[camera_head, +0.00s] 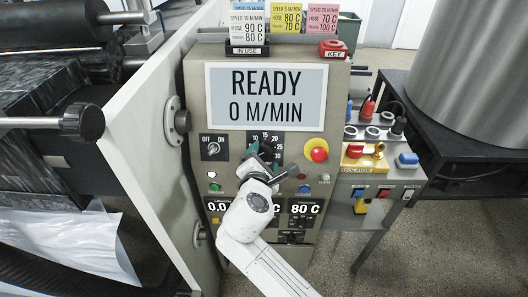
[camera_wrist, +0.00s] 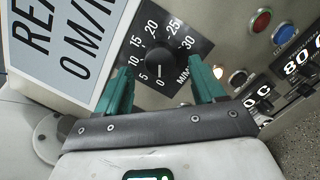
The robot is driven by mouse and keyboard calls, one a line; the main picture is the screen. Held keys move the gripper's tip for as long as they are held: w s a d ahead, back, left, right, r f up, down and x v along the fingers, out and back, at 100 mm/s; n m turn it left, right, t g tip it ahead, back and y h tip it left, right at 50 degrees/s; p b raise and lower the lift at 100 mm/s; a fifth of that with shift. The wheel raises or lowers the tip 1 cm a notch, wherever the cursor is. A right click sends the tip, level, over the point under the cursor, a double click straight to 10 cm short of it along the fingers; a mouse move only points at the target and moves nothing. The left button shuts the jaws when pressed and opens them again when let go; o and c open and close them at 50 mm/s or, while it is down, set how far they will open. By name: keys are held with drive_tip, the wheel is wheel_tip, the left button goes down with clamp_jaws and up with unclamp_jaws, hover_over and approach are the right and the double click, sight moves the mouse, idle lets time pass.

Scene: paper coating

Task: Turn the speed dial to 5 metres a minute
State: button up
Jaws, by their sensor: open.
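The speed dial (camera_wrist: 158,58) is a black round knob on a black scale plate (camera_wrist: 185,41) marked 0 to 30 M/MIN. In the wrist view a small pale mark shows at the knob's lower edge, near the 0. My gripper (camera_wrist: 158,70) is open, with one teal finger on each side of the knob; I cannot tell whether either touches it. In the head view my gripper (camera_head: 262,166) covers most of the dial, and the upper numbers of the scale plate (camera_head: 265,138) show above it. The display (camera_head: 265,96) reads READY, 0 M/MIN.
An OFF/ON switch (camera_head: 213,147) is left of the dial, and a red mushroom button (camera_head: 316,150) on yellow is right. Temperature readouts (camera_head: 305,208) sit below. Speed cards (camera_head: 286,18) stand on top with a red key holder (camera_head: 332,48). An isolator box (camera_head: 365,155) is at right.

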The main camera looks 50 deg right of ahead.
sight(265, 153)
drive_tip(key=shift+x, duration=1.65)
drive_tip(key=c, duration=1.1)
drive_tip(key=shift+o, duration=0.2)
drive_tip(key=shift+m, duration=0.4)
drive_tip(key=m, duration=0.3)
drive_tip(key=shift+a+g+b, duration=0.1)
drive_tip(key=shift+g+b, duration=0.25)
drive_tip(key=shift+g, duration=0.05)
drive_tip(key=shift+m+g+b, duration=0.3)
drive_tip(key=shift+m+g, duration=0.1)
drive_tip(key=shift+m, duration=1.8)
